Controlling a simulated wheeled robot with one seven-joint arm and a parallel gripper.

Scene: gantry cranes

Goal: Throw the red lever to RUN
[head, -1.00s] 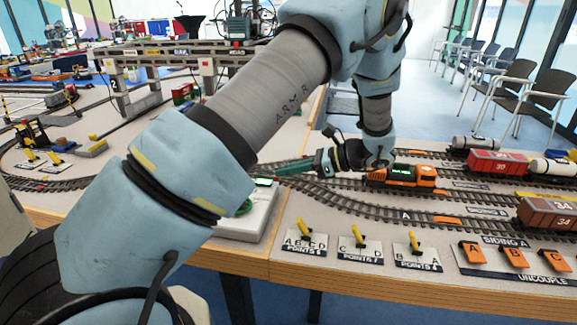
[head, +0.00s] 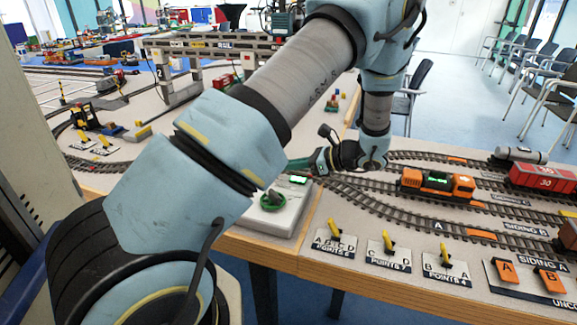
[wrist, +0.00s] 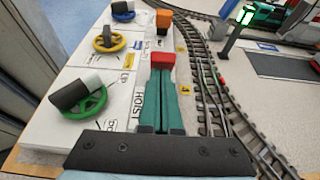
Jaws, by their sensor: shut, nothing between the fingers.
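A red lever knob (wrist: 162,61) shows in the wrist view, on a white control panel (wrist: 110,65). My gripper (wrist: 161,76) is shut and empty, its green fingers pointing at the knob. The fingertips are right at its near side; I cannot tell whether they touch. The lever's base is hidden by the knob and fingers, and I can read no RUN mark. In the head view my gripper (head: 292,165) is over the far side of the panel (head: 283,221), and my arm hides part of it; the red lever is not visible there.
Green (wrist: 86,102), yellow (wrist: 109,40) and blue (wrist: 123,11) handwheels line the panel's left. An orange knob (wrist: 164,20) stands beyond the red one. Track (wrist: 208,95) runs close on the right. An orange locomotive (head: 437,184) stands right of my gripper.

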